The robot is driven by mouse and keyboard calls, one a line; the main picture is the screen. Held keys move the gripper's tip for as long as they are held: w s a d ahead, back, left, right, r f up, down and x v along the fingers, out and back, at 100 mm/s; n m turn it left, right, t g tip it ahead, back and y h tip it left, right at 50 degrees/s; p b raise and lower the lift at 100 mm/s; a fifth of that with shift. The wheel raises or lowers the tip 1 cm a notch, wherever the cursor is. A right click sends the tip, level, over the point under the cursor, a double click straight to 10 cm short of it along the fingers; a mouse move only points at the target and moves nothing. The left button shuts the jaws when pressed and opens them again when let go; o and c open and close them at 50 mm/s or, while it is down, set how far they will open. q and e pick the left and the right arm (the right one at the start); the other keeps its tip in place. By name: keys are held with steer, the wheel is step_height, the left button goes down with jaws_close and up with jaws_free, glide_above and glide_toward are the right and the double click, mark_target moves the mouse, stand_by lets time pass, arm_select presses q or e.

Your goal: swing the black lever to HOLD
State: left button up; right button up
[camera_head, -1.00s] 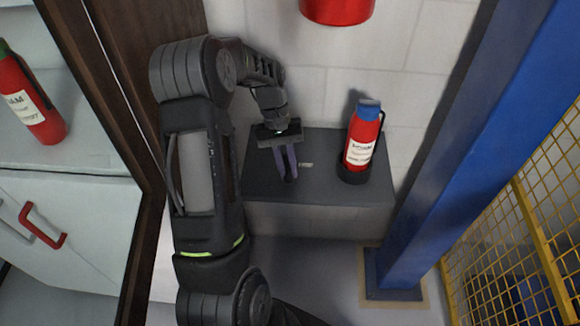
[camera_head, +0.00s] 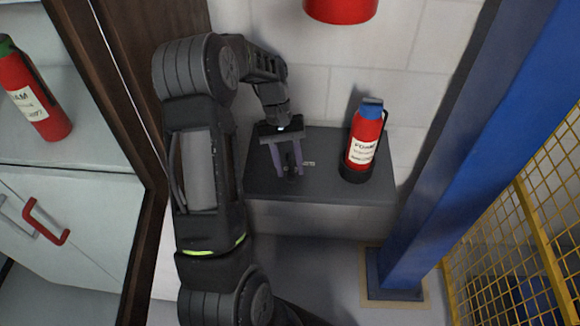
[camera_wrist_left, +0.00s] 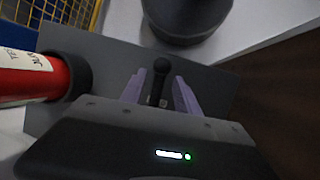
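The black lever (camera_wrist_left: 160,76) shows in the left wrist view as a dark stick with a round knob, standing up from the dark grey box top (camera_head: 335,188). My left gripper (camera_head: 289,172) is over the box top in the head view, with its purple fingers spread. In the left wrist view the fingers (camera_wrist_left: 160,92) lie on either side of the lever, with visible gaps, so it is not gripped. The lever's base is hidden behind the gripper body. A small pale label (camera_head: 308,163) lies right of the fingers; its text is too small to read. My right gripper is not in view.
A red extinguisher with a blue top (camera_head: 364,145) stands on the box, right of my gripper. A blue post (camera_head: 440,190) and yellow mesh fence (camera_head: 535,225) are to the right. A shelf with another red extinguisher (camera_head: 32,95) is at left. A red object (camera_head: 340,8) hangs above.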

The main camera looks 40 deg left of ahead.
mark_target(290, 169)
arm_select(q)
steer(key=v, duration=0.4)
steer(key=p+v, duration=0.1)
steer(key=v, duration=0.2)
stand_by(0.5)
